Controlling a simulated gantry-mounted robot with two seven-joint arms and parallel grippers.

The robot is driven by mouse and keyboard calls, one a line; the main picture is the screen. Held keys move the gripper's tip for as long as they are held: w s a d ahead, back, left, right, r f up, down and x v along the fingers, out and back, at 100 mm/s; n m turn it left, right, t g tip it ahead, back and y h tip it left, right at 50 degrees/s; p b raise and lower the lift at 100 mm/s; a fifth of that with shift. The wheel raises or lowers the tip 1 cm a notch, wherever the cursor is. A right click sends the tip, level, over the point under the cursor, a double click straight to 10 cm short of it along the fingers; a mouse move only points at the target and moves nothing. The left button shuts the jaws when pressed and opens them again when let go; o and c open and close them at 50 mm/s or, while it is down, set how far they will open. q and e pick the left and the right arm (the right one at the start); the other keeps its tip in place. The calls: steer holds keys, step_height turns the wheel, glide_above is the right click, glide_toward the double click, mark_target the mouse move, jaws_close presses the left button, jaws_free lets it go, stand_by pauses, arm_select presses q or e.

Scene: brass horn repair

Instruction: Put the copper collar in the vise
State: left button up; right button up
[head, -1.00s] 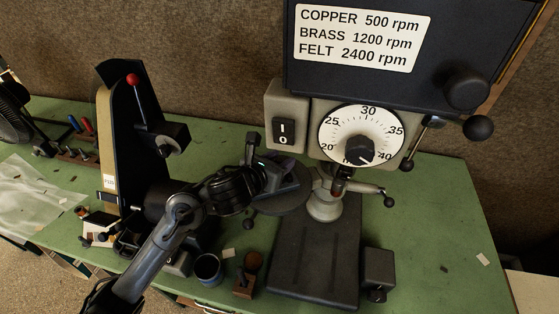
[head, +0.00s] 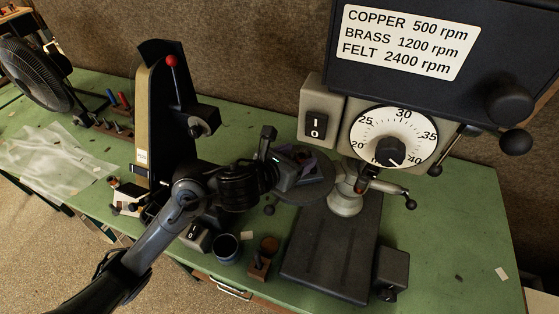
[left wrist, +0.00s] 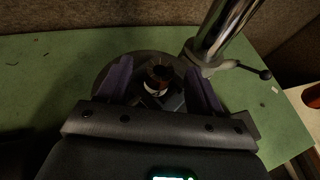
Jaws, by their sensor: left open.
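My left gripper (head: 296,166) reaches over the round drill-press table. In the left wrist view its two purple fingers (left wrist: 161,88) stand wide apart. Between them is the copper collar (left wrist: 158,75), a small reddish-brown ring with a dark inside. It sits at a dark block that looks like the vise (left wrist: 174,103). The fingers stand on either side of the collar with gaps, not touching it. I cannot tell whether the collar is seated between the vise jaws. In the head view the gripper hides most of the vise and collar. My right gripper is not in view.
The round table (head: 318,192) is beside the drill-press column (head: 346,194), with a lever at its right. The drill head (head: 420,60) overhangs. A black machine with a red-knobbed lever (head: 172,62) stands left. A dark cup (head: 226,247) and a small wooden block (head: 259,266) are in front.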

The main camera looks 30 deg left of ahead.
arm_select(q)
steer(key=p+v, duration=0.2)
steer(key=v, duration=0.4)
steer(key=shift+w+r, duration=0.1)
steer(key=shift+p+v, duration=0.3)
steer(key=shift+v, duration=0.5)
